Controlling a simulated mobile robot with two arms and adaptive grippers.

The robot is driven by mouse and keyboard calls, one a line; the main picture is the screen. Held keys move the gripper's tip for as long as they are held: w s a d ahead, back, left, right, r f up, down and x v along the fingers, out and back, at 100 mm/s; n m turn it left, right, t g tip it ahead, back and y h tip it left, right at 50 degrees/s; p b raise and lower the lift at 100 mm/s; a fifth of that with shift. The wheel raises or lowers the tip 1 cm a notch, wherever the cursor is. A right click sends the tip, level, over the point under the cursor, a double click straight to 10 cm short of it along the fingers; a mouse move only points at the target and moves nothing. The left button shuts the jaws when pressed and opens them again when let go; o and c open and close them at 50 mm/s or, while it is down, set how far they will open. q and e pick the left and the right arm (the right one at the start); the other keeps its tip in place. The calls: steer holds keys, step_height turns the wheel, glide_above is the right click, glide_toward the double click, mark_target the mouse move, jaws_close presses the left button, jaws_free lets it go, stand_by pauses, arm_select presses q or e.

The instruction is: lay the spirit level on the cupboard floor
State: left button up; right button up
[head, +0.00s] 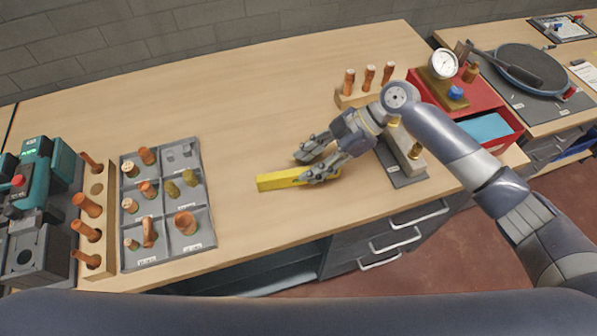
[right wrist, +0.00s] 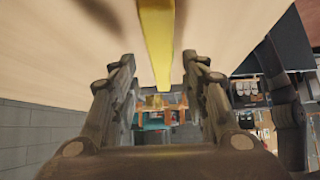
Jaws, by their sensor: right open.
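The yellow spirit level (head: 277,182) lies on the wooden worktop near its front edge, its right part partly covered by my right gripper. My right gripper (head: 308,168) is open above the level's right part, one finger behind it and one near its front. In the right wrist view the level (right wrist: 157,45) runs lengthwise between the spread fingers (right wrist: 160,66), with a gap on each side. The cupboard (head: 245,283) is an open bay under the worktop's front edge; only part of its inside shows, and its floor is hard to make out. My left gripper is out of view.
A grey sorting tray (head: 210,222) with copper fittings and a wooden peg rack (head: 102,262) stand left. A grey drawer unit (head: 345,256) is beside the cupboard. A red toolbox (head: 492,100) and a fitting rack (head: 349,97) stand right. The worktop behind the level is clear.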

mark_target(296, 172)
steer(key=p+x, duration=0.1)
steer(key=x, duration=0.2)
steer(key=shift+s+a+f+p, duration=0.15)
steer(key=shift+s+a+p, duration=0.05)
steer(key=shift+a+p, duration=0.1)
steer(key=shift+a+f, duration=0.15)
steer(key=shift+f, duration=0.1)
steer(key=shift+c, duration=0.8)
jaws_close()
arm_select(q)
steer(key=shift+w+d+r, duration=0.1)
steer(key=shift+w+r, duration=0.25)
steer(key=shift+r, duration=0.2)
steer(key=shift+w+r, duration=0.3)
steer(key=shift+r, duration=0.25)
arm_select(e)
steer(key=shift+r, duration=0.1)
